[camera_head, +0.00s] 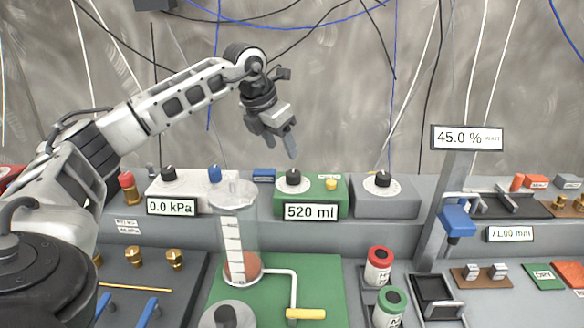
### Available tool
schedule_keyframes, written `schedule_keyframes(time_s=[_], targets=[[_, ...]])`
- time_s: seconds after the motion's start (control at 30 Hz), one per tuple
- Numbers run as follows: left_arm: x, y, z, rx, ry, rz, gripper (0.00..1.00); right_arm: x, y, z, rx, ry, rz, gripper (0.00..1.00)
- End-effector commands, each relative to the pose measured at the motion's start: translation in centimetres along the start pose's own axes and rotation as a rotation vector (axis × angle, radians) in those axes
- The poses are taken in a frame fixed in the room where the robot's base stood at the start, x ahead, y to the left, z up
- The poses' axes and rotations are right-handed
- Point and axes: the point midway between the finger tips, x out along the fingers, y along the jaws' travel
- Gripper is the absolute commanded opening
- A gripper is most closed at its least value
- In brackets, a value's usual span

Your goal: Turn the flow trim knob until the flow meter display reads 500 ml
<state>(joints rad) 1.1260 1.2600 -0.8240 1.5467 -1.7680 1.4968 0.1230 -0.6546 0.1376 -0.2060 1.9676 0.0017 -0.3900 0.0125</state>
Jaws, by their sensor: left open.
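The flow meter display (311,212) reads 520 ml on the front of a green box (327,192). A black knob (293,177) stands on top of that box, probably the flow trim knob; no label on it is readable. My left gripper (281,150) is open and empty, pointing down just above and slightly left of this knob, apart from it in the picture. My right gripper is out of view.
A white box (190,190) reading 0.0 kPa and a grey box (386,197) flank the green one, each with a black knob. A clear measuring cylinder (233,225) stands in front. A post with a 45.0 % display (466,137) rises at right.

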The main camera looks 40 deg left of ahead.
Motion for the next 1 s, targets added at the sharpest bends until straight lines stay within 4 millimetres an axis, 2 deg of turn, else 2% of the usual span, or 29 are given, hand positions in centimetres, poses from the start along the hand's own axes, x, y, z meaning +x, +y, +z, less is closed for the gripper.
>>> schedule_keyframes(time_s=[0.03,0.2,0.4,0.6,0.83,0.87,1.0], targets=[[1.2,-0.1,-0.1,0.001,0.005,-0.001,0.55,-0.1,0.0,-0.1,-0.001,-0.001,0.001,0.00],[4.6,-0.1,0.0,0.000,0.003,-0.003,0.55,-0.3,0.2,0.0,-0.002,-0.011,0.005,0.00],[7.5,-0.1,0.0,0.001,0.001,-0.002,0.55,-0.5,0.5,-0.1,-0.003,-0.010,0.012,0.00],[8.6,-0.1,0.0,0.001,0.000,-0.001,0.55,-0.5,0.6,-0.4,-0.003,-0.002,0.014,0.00],[8.7,-0.1,0.0,0.001,-0.001,-0.001,0.55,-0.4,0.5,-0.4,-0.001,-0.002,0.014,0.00],[8.7,-0.1,0.0,0.001,-0.001,-0.001,0.52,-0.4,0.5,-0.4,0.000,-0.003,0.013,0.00],[8.7,-0.1,0.0,0.001,-0.001,-0.001,0.13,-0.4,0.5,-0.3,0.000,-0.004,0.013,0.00]])
